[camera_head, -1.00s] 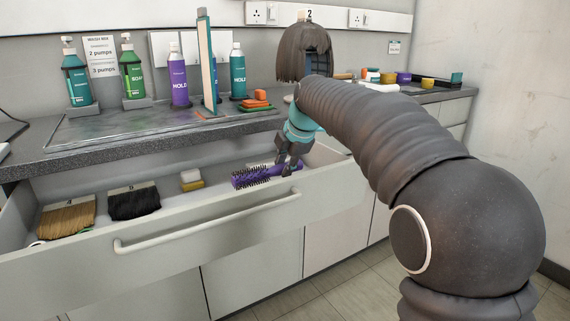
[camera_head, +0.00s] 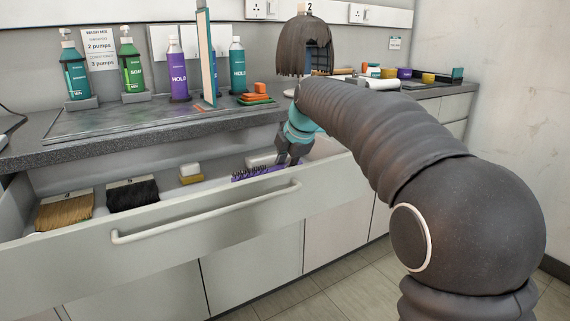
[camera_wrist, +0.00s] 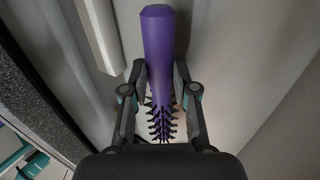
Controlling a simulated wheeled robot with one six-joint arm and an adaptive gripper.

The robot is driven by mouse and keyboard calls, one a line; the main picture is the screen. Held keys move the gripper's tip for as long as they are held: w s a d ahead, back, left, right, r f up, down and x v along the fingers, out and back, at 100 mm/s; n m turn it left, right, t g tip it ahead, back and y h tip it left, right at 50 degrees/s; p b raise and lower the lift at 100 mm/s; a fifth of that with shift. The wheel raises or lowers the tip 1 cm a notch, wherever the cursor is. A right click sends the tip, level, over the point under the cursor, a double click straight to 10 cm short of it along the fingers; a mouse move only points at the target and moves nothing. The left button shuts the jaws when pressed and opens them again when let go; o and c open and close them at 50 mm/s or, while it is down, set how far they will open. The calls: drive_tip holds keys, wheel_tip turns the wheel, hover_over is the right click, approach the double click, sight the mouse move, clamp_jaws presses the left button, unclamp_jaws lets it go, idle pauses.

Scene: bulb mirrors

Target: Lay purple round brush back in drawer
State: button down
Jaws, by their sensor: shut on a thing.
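The purple round brush (camera_head: 258,173) has a purple body and dark bristles. It is low inside the open drawer (camera_head: 205,218), partly hidden by the drawer's front wall. My gripper (camera_head: 286,160) reaches down into the right part of the drawer and is shut on the brush. In the wrist view, the brush (camera_wrist: 158,45) lies lengthwise between the two fingers of my gripper (camera_wrist: 160,92), its handle pointing up the picture. I cannot tell whether the brush touches the drawer floor.
A pale block (camera_head: 262,160) lies just behind the purple brush. Bottles and a mirror (camera_head: 206,58) stand on the counter (camera_head: 60,150) above.

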drive_tip(key=shift+f+b, duration=0.3)
drive_tip(key=shift+f, duration=0.2)
drive_tip(key=c, duration=0.8)
unclamp_jaws()
drive_tip(key=shift+r, duration=0.1)
drive_tip(key=v, duration=1.2)
